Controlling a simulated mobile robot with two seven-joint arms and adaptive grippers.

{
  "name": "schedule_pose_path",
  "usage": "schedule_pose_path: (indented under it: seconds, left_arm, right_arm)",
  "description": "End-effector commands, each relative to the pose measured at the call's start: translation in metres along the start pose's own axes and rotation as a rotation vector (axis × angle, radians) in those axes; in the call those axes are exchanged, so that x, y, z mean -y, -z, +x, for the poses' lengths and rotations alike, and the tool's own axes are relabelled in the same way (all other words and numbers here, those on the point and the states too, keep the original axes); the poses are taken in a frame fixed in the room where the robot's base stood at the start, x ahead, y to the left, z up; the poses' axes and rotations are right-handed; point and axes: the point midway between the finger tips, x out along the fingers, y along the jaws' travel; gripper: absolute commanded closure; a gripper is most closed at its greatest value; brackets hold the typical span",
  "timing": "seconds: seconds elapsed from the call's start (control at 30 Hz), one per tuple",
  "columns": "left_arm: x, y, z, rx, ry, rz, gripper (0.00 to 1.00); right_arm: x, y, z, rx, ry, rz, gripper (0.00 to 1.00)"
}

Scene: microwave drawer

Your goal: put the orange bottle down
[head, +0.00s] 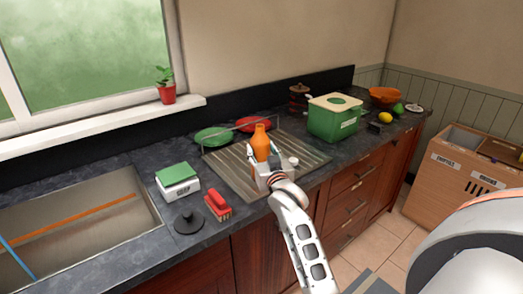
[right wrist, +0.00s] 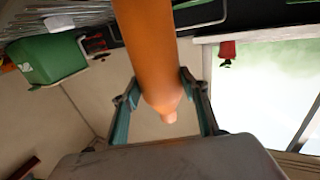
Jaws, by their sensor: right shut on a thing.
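My left gripper is not in view.
Behind the bottle are a green plate (head: 214,136) and a red one (head: 253,124) in a wire rack. A green bin (head: 333,120) stands to the right. Bare drainboard shows around the gripper.

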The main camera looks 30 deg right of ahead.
Motion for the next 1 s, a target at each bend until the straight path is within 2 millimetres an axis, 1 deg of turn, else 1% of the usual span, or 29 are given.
schedule_pose_path:
  seconds: [0.37,0.4,0.43,0.47,0.77,0.87,1.0]
  left_arm:
    - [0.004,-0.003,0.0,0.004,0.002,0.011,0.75]
    - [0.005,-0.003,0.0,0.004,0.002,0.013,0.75]
    - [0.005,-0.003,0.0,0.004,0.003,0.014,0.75]
    - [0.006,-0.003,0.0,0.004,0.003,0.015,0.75]
    - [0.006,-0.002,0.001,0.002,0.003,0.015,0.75]
    - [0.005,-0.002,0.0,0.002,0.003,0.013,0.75]
    - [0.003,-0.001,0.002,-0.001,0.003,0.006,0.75]
  right_arm:
    - [0.0,-0.003,0.0,-0.001,0.0,0.002,0.74]
    - [0.0,-0.003,0.0,-0.001,0.0,0.002,0.49]
    - [0.0,-0.003,0.0,-0.001,0.0,0.002,0.41]
    - [0.0,-0.003,0.0,-0.001,0.0,0.002,0.4]
    - [0.0,-0.002,0.0,-0.001,0.0,0.001,0.4]
    - [0.0,0.001,-0.001,-0.001,0.0,0.0,0.4]
    - [0.001,-0.001,-0.019,0.0,0.001,0.003,0.4]
